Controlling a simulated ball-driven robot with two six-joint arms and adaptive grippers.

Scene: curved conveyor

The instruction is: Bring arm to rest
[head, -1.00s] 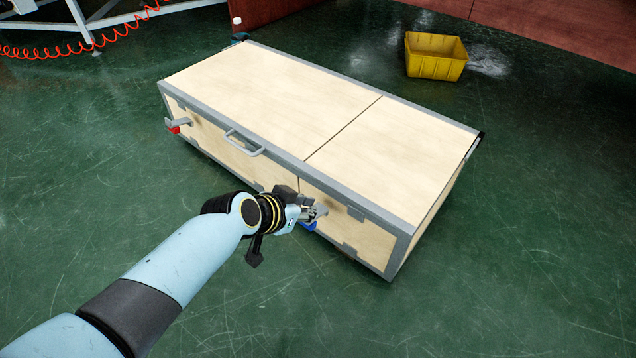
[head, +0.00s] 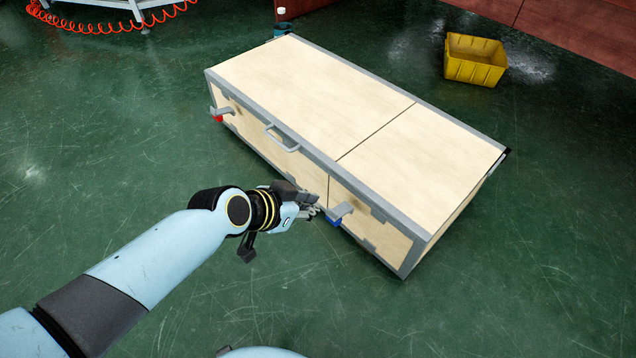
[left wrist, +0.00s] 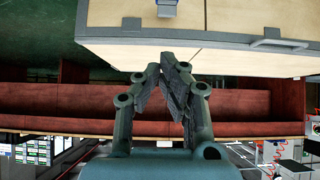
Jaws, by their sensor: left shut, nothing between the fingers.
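My left arm (head: 165,250) reaches in from the lower left in the head view. Its gripper (head: 312,208) is beside the near long side of a wooden case (head: 300,95) with grey metal edges. In the left wrist view the gripper's fingers (left wrist: 168,75) come together at the tips with nothing between them. The case (left wrist: 180,45) shows upside down above the fingers there. A grey latch with a blue part (head: 338,215) is just right of the fingertips in the head view, and it looks apart from them. My right gripper is in neither view.
A second latch with a red part (head: 218,115) and a grey handle (head: 281,140) are on the same side of the case. A yellow bin (head: 474,60) stands on the green floor at the back right. The floor left of the case is clear.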

